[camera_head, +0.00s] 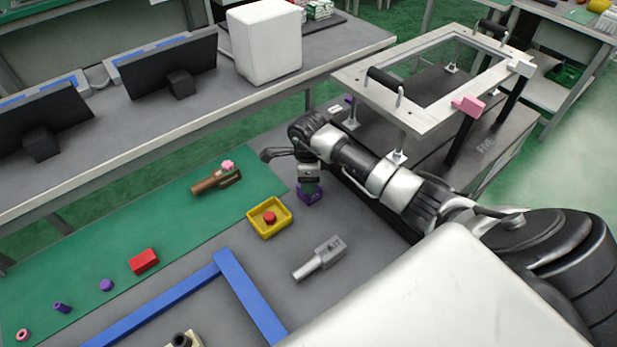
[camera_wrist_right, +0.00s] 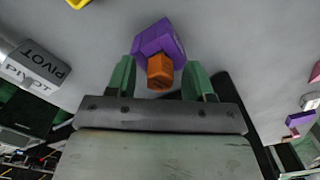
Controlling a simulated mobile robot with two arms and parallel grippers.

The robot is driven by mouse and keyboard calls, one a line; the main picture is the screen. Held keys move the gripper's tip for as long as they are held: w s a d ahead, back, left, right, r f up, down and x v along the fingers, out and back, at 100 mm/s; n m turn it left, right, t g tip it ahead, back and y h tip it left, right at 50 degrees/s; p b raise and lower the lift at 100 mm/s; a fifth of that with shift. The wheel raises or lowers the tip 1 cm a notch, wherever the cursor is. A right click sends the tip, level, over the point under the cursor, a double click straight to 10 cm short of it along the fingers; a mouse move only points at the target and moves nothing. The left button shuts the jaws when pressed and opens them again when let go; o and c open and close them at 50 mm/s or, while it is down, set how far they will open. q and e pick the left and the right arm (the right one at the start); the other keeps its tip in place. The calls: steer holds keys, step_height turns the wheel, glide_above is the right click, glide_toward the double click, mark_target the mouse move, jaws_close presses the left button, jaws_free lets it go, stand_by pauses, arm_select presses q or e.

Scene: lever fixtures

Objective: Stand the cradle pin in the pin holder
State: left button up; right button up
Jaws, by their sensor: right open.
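A purple block (camera_head: 308,197), which looks like the pin holder, stands on the grey table below my right gripper (camera_head: 310,184). In the right wrist view the purple block (camera_wrist_right: 155,38) lies just beyond the fingertips. An orange pin-like piece (camera_wrist_right: 160,72) with a dark mark on its end shows at the block, pointing toward the camera. It appears to stand in the block, but its lower end is hidden. My right gripper (camera_wrist_right: 160,84) is open, with its green fingers on either side of the orange piece and gaps on both sides. My left gripper is not in view.
A yellow tray (camera_head: 254,229) with a red piece and a grey PIVOT part (camera_head: 321,258) lie nearby. A metal frame fixture (camera_head: 437,120) stands close at the right. A brown part (camera_head: 207,184), a red block (camera_head: 144,261) and a blue frame (camera_head: 250,295) lie left.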

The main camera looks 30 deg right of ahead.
step_height(320, 180, up, 12)
steer(key=p, duration=0.8)
